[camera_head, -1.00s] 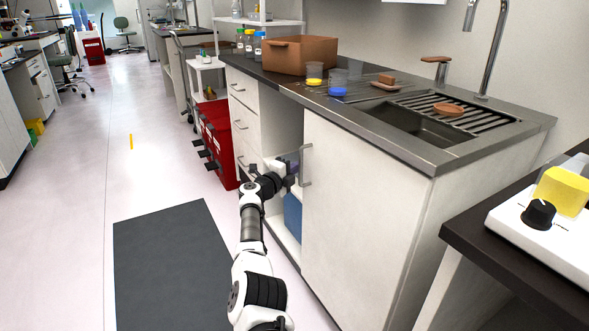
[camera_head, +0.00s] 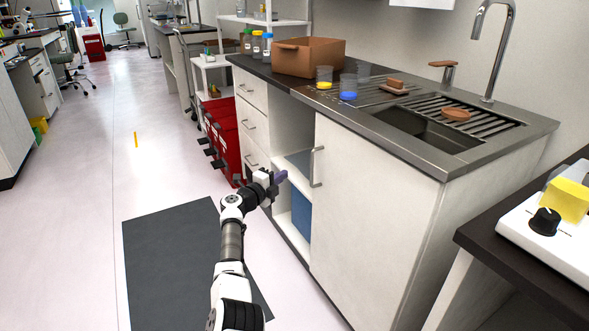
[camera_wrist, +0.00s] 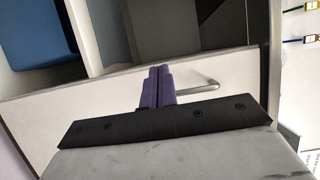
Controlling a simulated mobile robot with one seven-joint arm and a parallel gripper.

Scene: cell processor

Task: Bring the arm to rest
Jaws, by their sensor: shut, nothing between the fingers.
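My arm reaches up from the bottom of the head view, in front of the sink cabinet. My gripper (camera_head: 282,177) has purple fingers and is in front of the open part of the cabinet, left of the door handle (camera_head: 317,167). In the wrist view the two purple fingers of my gripper (camera_wrist: 159,75) are pressed side by side with nothing between them. Behind them show a curved metal handle (camera_wrist: 198,88) and the cabinet's open shelves.
The white cabinet door (camera_head: 370,195) is close on the right. A blue bin (camera_head: 301,214) stands in the lower compartment. Red drawers (camera_head: 222,140) stand to the left. A dark mat (camera_head: 180,265) lies on the floor, with open floor to its left.

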